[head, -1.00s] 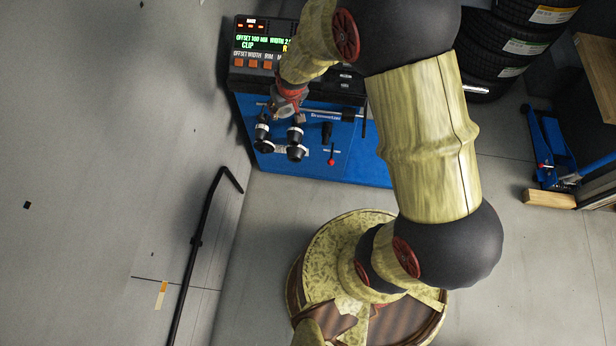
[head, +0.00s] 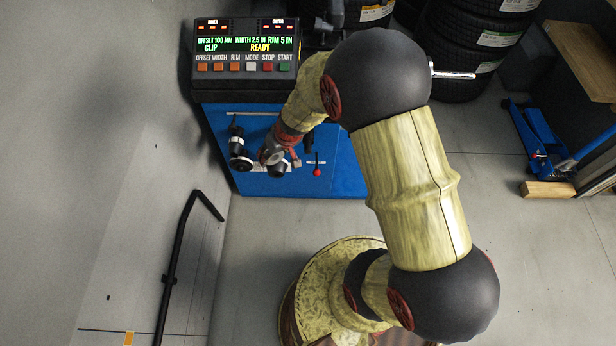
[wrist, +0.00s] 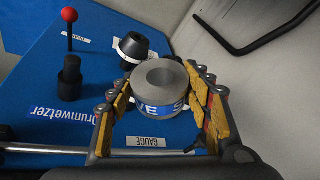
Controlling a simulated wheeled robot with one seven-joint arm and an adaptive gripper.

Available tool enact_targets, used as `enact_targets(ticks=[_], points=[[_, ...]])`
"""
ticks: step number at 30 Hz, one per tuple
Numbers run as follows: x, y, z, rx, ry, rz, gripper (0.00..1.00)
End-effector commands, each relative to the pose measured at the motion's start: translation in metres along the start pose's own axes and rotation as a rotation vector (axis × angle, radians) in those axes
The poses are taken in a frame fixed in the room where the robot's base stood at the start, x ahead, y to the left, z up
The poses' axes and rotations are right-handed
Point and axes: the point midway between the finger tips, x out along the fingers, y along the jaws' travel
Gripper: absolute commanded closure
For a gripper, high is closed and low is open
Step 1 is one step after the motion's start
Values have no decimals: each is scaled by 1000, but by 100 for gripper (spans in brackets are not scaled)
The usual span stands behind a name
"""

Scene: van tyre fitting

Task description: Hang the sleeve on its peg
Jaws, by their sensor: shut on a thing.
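The sleeve (wrist: 158,88) is a short, thick grey ring with a blue lettered band, seen in the wrist view with its round hole facing the camera. My gripper (wrist: 160,108) is shut on it, with yellow-padded fingers on either side. In the head view my gripper (head: 273,155) is over the front of the blue machine (head: 345,170), and the sleeve is hard to make out there. A bare black peg (wrist: 70,80) stands on the blue face to the left of the sleeve. I cannot tell which peg belongs to the sleeve, or whether one is hidden behind it.
A black cone with a white ring (wrist: 134,48) sits just behind the sleeve, close to the fingers. A red-knobbed lever (wrist: 69,16), a metal rod (wrist: 50,149) and the gauge label (wrist: 147,141) are nearby. A black bent bar (head: 178,250) stands left of the machine.

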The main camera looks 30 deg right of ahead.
Motion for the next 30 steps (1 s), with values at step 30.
enact_targets(ticks=[30], points=[[33, 6, 127, 131, -18, -432, 78]])
